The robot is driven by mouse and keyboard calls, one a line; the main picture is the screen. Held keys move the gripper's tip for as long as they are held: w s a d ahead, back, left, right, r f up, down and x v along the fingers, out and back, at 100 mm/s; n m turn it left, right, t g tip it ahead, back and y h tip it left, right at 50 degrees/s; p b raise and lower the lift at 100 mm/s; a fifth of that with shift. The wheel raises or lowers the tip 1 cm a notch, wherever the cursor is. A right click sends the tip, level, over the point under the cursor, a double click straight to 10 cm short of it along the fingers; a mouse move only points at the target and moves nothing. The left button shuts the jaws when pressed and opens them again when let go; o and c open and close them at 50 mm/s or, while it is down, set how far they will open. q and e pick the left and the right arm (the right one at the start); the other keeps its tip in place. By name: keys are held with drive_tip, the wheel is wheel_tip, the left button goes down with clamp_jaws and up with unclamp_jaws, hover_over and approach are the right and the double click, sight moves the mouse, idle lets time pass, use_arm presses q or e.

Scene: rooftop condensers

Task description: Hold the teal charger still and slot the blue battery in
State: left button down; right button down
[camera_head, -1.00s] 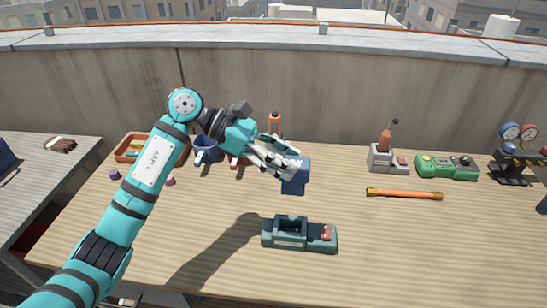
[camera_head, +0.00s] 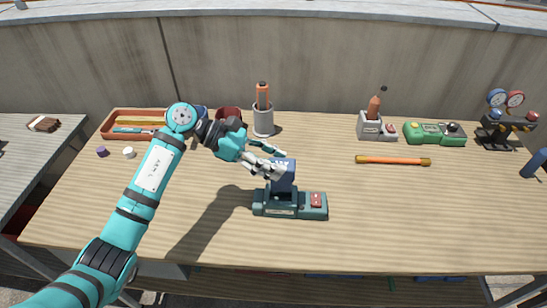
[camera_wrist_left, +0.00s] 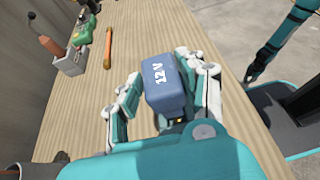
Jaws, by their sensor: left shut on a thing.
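The teal charger (camera_head: 312,208) stands on the wooden bench, with its open bay at the left and a red part on its right end. My left gripper (camera_head: 279,164) is shut on the blue battery (camera_head: 284,180) and holds it upright over the charger's bay. The battery's lower end meets the bay's outline; I cannot tell how deep it sits. In the left wrist view the battery (camera_wrist_left: 166,85), marked 12V, lies between the two fingers, and the charger is hidden.
An orange tray (camera_head: 112,134) and a grey cup (camera_head: 263,122) stand at the back. An orange-handled tool in a grey charger (camera_head: 369,127), a green unit (camera_head: 432,133), an orange rod (camera_head: 392,160) and gauges (camera_head: 497,128) are at the right. The bench front is clear.

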use_arm(q)
wheel_tip(320, 180, up, 12)
idle(0.8)
use_arm(e)
drive_tip(key=c, duration=2)
unclamp_jaws()
